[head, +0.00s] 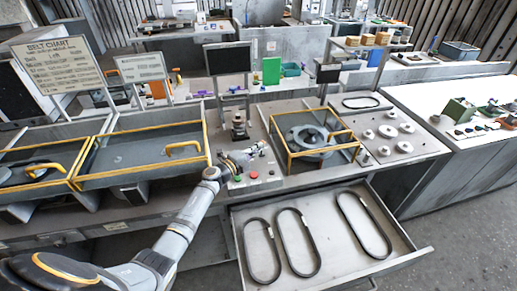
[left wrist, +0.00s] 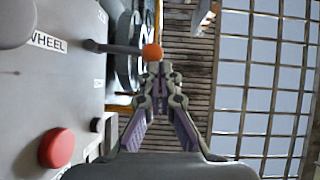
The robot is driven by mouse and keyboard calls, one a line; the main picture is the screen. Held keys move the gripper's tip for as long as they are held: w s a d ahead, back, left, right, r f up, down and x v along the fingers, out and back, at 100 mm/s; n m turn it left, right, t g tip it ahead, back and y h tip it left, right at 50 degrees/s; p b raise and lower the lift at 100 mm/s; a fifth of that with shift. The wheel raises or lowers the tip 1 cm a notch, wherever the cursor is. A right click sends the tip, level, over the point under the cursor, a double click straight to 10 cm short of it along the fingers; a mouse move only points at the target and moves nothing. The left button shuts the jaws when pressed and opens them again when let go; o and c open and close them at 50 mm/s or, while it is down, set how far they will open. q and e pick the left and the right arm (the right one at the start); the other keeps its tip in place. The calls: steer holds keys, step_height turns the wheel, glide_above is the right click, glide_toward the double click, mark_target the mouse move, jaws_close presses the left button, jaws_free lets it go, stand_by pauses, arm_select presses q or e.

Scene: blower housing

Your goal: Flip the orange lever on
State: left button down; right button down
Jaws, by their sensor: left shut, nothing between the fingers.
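The orange lever shows in the left wrist view as a dark rod ending in an orange ball knob (left wrist: 152,52). It sticks out sideways from a grey panel (left wrist: 60,95) near a label reading "WHEEL". My left gripper (left wrist: 160,70) is shut and empty. Its fingertips appear just below the knob in that view; whether they touch it, I cannot tell. In the head view my left gripper (head: 258,148) is over the control panel between the yellow-framed bays. The lever cannot be made out clearly there. My right gripper is not in view.
A red button (head: 254,175) and a green button (head: 238,178) sit on the panel by my gripper. A yellow-framed housing (head: 292,153) stands just right. An open drawer (head: 340,262) with three black belts juts out in front. A dark screen (head: 228,58) stands behind.

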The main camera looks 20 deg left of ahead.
arm_select(q)
steer(key=shift+w+a+r, duration=0.15)
steer(key=shift+w, duration=0.05)
stand_by(0.5)
step_height(320, 180, up, 10)
stand_by(0.4)
